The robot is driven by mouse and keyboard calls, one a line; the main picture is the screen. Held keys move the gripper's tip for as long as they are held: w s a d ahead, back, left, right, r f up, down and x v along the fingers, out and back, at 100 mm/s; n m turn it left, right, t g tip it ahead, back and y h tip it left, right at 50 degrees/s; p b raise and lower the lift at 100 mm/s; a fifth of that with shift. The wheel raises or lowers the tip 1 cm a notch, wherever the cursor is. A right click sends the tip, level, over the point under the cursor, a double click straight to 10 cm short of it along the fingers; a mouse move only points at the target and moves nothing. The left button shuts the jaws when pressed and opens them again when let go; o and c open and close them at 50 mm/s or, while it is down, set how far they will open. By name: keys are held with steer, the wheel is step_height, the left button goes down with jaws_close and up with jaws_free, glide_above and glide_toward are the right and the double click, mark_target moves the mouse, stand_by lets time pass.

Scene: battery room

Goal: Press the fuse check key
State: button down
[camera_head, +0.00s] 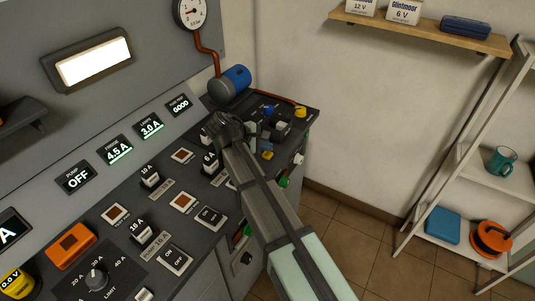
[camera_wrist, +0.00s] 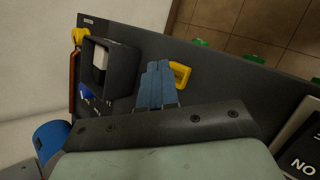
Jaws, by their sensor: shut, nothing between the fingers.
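My gripper (camera_wrist: 157,88) shows in the wrist view with its two blue fingers together and empty, over the dark far end of the panel. In the head view my arm reaches across the panel and largely hides the fingers. A pale key in a raised black housing (camera_wrist: 112,68) lies left of the fingertips, apart from them; the pale key also shows in the head view (camera_head: 283,127). I cannot read a label on it, so I cannot tell if it is the fuse check key. A small display reading GOOD (camera_head: 179,105) is on the upright panel.
A yellow handle (camera_wrist: 181,74) stands close right of the fingertips. A yellow knob (camera_head: 300,112) and a blue cylinder (camera_head: 230,83) are near the panel's far end. Green buttons (camera_head: 283,183) line the front edge. Fuse blocks and rocker switches (camera_head: 209,216) fill the nearer panel.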

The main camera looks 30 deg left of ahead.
mark_target(265, 155)
steer(key=shift+r, duration=0.2)
steer(key=shift+r, duration=2.45)
